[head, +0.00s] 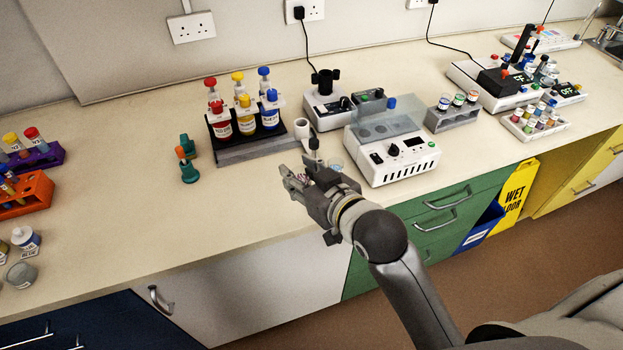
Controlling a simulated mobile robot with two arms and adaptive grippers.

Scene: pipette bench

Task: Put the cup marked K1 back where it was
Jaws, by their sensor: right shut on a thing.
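My right gripper (302,180) reaches in from the lower right and hangs over the front part of the bench. It is shut on a small cup, mostly hidden by the fingers; only a bit of pinkish colour shows between them. I cannot read a K1 mark on it. A grey cup rack (451,119) stands to the right, behind the white machine, with several small coloured cups in it. A small clear bluish piece (337,167) shows just behind my gripper, partly hidden. My left gripper is not in view.
The white machine with a clear lid (405,160) stands close to the right of my gripper. Behind are a bottle rack (255,150) and a white mixer (325,112). Green-and-orange items (188,168) stand left. The bench front left of my gripper is clear.

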